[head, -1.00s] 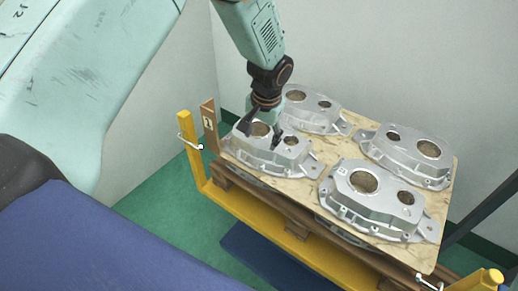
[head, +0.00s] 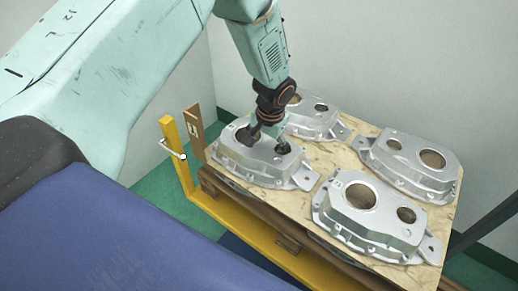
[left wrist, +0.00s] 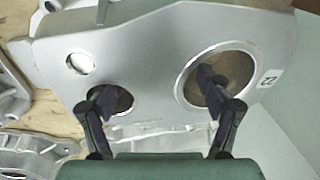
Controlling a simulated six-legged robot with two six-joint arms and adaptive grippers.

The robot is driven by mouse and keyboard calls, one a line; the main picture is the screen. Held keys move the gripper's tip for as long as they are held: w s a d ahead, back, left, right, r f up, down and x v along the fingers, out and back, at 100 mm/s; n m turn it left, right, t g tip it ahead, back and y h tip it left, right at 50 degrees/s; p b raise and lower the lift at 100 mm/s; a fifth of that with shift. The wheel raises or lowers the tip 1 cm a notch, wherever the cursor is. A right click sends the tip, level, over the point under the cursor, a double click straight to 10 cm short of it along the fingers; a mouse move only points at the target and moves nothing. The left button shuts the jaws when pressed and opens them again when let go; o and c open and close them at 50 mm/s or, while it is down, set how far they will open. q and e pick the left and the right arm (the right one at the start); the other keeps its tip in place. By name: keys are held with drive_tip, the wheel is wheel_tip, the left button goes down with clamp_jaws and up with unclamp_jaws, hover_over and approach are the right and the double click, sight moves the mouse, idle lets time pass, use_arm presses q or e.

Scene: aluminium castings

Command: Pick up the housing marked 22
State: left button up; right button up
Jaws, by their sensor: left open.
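The housing marked 22 (left wrist: 145,45) is a silver casting with a large bore, a smaller bore and a white label (left wrist: 268,78) reading 22. In the head view this housing (head: 240,160) lies at the near left of the pallet board. My left gripper (head: 266,140) is above it, open. In the left wrist view, one finger of the gripper (left wrist: 154,84) is at the small bore and the other at the large bore. I cannot tell how deep the tips reach. The fingers hide much of both bores. My right gripper is not in view.
Other housings lie on the board (head: 345,160): one behind (head: 318,122), one at far right (head: 405,165), one at near right (head: 365,220). A yellow rail (head: 240,225) with an upright post (head: 177,155) borders the near side. Walls stand behind.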

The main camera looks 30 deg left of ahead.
use_arm(q)
drive_tip(key=shift+d+r, duration=0.15)
drive_tip(key=shift+d, duration=0.3)
drive_tip(key=c, duration=0.4)
drive_tip(key=shift+a, duration=0.35)
drive_tip(key=c, duration=0.4)
drive_tip(key=shift+d, duration=0.2)
drive_tip(key=c, duration=0.5)
drive_tip(key=shift+a, duration=0.1)
clamp_jaws()
drive_tip(key=shift+w, duration=0.2)
